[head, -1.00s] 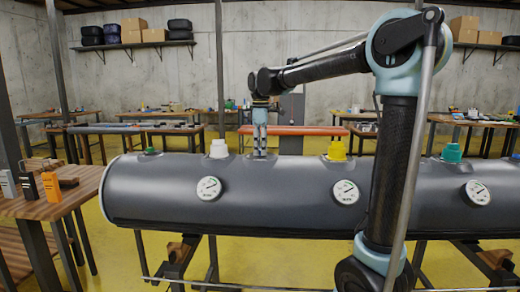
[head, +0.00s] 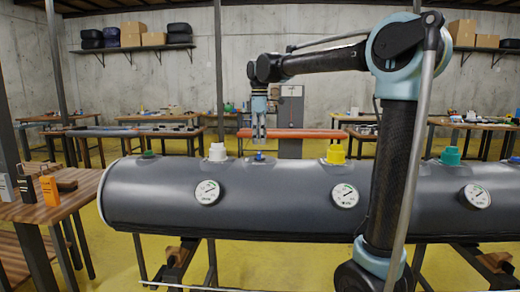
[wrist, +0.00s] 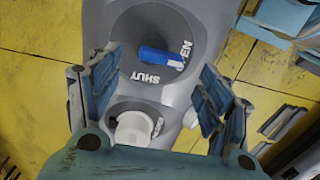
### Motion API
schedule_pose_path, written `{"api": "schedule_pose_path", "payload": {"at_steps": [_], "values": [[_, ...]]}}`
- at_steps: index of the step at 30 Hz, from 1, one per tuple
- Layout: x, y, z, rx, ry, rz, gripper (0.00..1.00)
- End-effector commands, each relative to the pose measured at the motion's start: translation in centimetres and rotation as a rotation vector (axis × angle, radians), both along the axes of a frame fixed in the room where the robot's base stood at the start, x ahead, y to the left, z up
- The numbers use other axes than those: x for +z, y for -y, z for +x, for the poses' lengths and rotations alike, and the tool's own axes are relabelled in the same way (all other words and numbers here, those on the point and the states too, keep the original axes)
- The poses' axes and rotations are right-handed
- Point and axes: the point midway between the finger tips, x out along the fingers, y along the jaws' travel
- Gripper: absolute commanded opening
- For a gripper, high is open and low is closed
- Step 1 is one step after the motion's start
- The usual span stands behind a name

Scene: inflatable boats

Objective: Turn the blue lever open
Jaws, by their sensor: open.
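The blue lever (head: 260,156) sits on top of the grey inflatable tube (head: 280,198), between a white cap and a yellow cap. In the wrist view the blue lever (wrist: 160,58) lies in a round dark recess, with its right end over the OPEN lettering, partly covering it. The SHUT lettering (wrist: 145,76) is below it. My gripper (head: 258,139) is above the lever, pointing down, apart from it. In the wrist view my gripper (wrist: 160,68) is open, its fingers wide on either side of the lever, with nothing between them held.
A white cap (head: 217,152) stands left of the lever and a yellow cap (head: 336,154) right of it. Round gauges (head: 208,192) are on the tube's near side. A wooden table (head: 40,208) with small boxes is at the left.

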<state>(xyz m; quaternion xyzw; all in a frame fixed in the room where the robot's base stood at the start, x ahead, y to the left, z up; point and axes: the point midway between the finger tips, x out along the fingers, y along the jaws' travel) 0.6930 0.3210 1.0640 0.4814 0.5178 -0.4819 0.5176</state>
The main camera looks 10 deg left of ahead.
Motion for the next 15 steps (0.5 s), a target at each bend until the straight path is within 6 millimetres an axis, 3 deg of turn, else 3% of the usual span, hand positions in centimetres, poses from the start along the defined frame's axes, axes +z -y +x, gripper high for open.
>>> {"api": "schedule_pose_path", "payload": {"at_steps": [6, 15], "values": [[3.9, 0.0, 0.1, 0.000, 0.000, 0.000, 0.72], [6.3, 0.0, 0.1, 0.000, 0.000, 0.000, 0.72]]}}
